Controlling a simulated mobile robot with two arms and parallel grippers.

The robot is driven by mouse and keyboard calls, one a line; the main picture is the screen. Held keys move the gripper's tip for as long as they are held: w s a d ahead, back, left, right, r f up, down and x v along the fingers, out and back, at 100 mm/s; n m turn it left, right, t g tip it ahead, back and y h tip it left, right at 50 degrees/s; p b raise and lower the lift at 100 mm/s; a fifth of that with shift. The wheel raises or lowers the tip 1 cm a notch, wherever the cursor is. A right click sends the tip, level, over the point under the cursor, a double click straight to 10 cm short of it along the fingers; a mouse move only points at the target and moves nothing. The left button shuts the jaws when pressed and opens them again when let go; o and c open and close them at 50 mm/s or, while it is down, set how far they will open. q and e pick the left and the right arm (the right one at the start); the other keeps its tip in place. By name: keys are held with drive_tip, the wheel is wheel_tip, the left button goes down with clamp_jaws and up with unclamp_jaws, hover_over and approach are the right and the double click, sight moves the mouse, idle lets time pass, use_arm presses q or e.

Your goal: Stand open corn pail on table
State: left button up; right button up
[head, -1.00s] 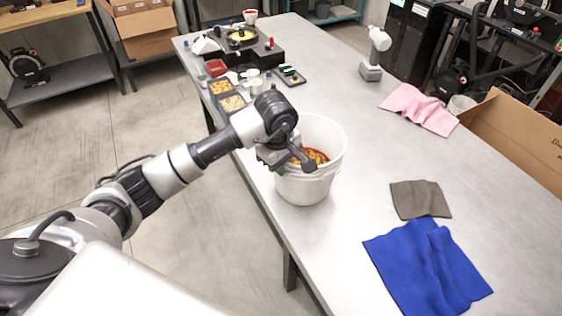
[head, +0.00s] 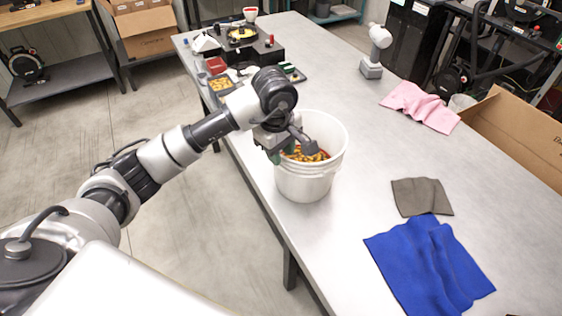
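The open white pail (head: 312,183) stands upright on the grey table (head: 385,135) near its left edge. Yellow and red corn (head: 308,154) shows inside it. My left gripper (head: 275,155) is at the pail's left rim, in front of the opening from this view. Its fingers are mostly hidden by the wrist and the pail, so I cannot tell if they grip the rim. My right gripper is not in view.
A blue cloth (head: 428,265), a grey-brown cloth (head: 421,197) and a pink cloth (head: 420,106) lie to the right. A white and grey handheld device (head: 375,52) stands farther back. Trays and a black seed-meter unit (head: 242,45) are at the far left end. The table middle is clear.

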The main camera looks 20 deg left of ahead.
use_arm(q)
wheel_tip(320, 180, up, 8)
drive_tip(key=b, duration=0.1)
drive_tip(key=shift+s+a+r+b, duration=0.15)
drive_tip(key=shift+s+b, duration=0.15)
drive_tip(key=shift+s, duration=0.05)
